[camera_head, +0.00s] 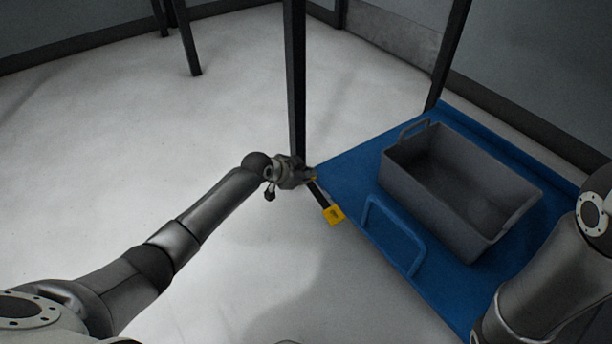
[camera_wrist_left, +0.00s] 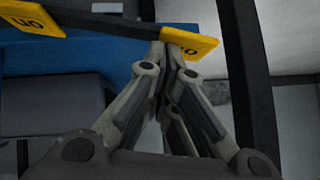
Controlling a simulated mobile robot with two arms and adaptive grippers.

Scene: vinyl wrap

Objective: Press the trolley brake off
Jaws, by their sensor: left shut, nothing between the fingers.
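The blue trolley (camera_head: 345,163) stands right of centre in the head view. Its brake is a dark bar with a yellow pad at each end. The near pad (camera_head: 333,214) shows clear of my gripper and shows in the left wrist view (camera_wrist_left: 28,16) with lettering that looks like "On" upside down. The far pad (camera_wrist_left: 190,41) is mostly hidden in the head view by my left gripper (camera_head: 311,176). In the left wrist view my left gripper (camera_wrist_left: 172,48) is shut and empty, its fingertips at the far pad; I cannot tell whether they touch. My right gripper is out of view.
A grey bin (camera_head: 455,190) rests on the trolley. A blue handle loop (camera_head: 395,232) stands at its near side. A dark upright post (camera_head: 296,80) rises just behind my left gripper. The pale floor (camera_head: 130,130) is clear at the left.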

